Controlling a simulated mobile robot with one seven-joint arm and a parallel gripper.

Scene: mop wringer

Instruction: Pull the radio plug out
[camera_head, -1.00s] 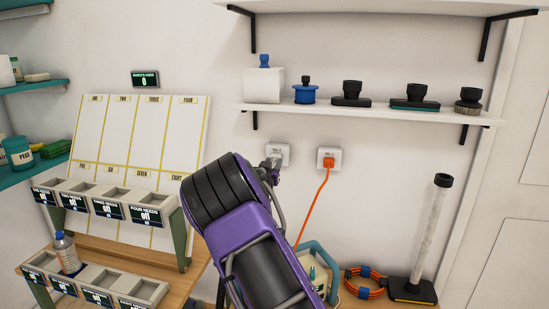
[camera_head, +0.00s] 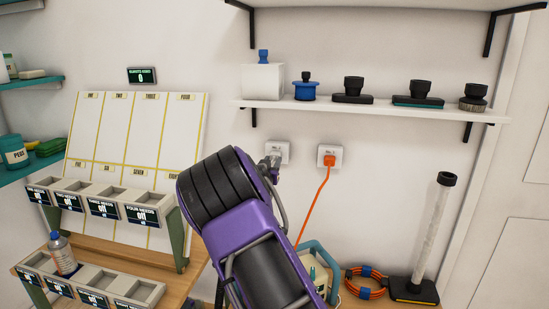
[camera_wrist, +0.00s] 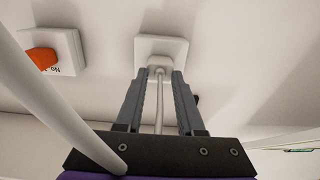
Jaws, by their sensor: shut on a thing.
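A pale plug (camera_wrist: 158,63) with a light grey cord sits at the left wall socket (camera_head: 278,152). The same socket (camera_wrist: 149,46) fills the top middle of the wrist view. My gripper (camera_wrist: 161,75) is shut on this plug, one grey finger on each side, close to the socket face. In the head view my purple arm reaches the socket from below, and my gripper (camera_head: 272,166) is partly hidden behind it. I cannot see a gap between plug and socket. The cord runs back between the fingers. I cannot see where it leads.
An orange plug (camera_head: 329,160) sits in the right socket (camera_head: 337,157), its orange cord hanging down. A white shelf (camera_head: 370,110) with several mop heads is above. A clear tube stand (camera_head: 433,240) and a coiled orange cable (camera_head: 367,282) are at lower right.

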